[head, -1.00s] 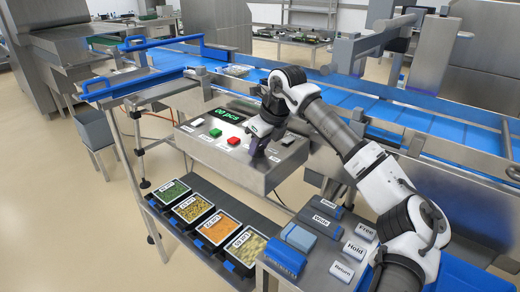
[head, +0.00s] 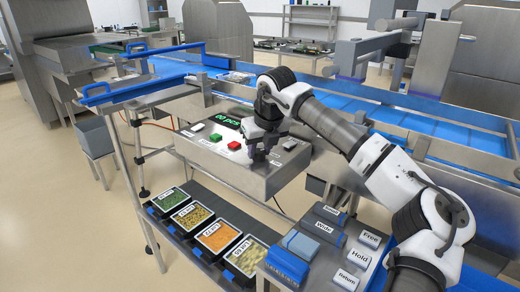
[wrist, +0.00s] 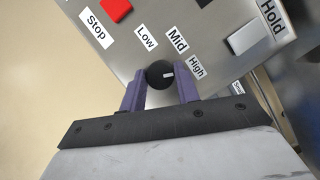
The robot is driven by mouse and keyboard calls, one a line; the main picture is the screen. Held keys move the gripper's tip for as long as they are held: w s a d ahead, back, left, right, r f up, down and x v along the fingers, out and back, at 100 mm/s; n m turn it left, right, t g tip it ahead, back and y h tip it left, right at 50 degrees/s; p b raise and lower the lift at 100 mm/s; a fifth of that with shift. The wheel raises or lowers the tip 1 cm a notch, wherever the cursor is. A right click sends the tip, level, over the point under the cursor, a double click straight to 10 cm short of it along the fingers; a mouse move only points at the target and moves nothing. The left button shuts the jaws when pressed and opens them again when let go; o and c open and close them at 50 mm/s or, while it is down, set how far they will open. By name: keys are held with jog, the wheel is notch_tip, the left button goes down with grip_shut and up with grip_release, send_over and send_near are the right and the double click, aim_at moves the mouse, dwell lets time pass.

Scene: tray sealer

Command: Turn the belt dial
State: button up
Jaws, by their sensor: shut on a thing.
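The belt dial (wrist: 160,74) is a round black knob with a white mark, on the grey control panel (wrist: 215,35). In the wrist view the labels Low (wrist: 146,38), Mid (wrist: 178,41) and High (wrist: 196,68) lie around it. In the head view my gripper (head: 255,152) is down at the panel and hides the dial.
A red button (head: 234,145) and a green button (head: 215,132) sit left of my gripper, near a green display (head: 230,118). Food trays (head: 216,236) stand on the lower shelf. Blue blocks and labelled plates (head: 360,258) lie on the right table. The blue conveyor (head: 340,118) runs behind.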

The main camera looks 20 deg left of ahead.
jog(key=shift+r, duration=0.1)
jog(key=o, duration=1)
jog(key=shift+c, duration=0.2)
jog(key=v, duration=1.3)
jog(key=shift+r, duration=0.35)
jog(key=shift+s, duration=0.15)
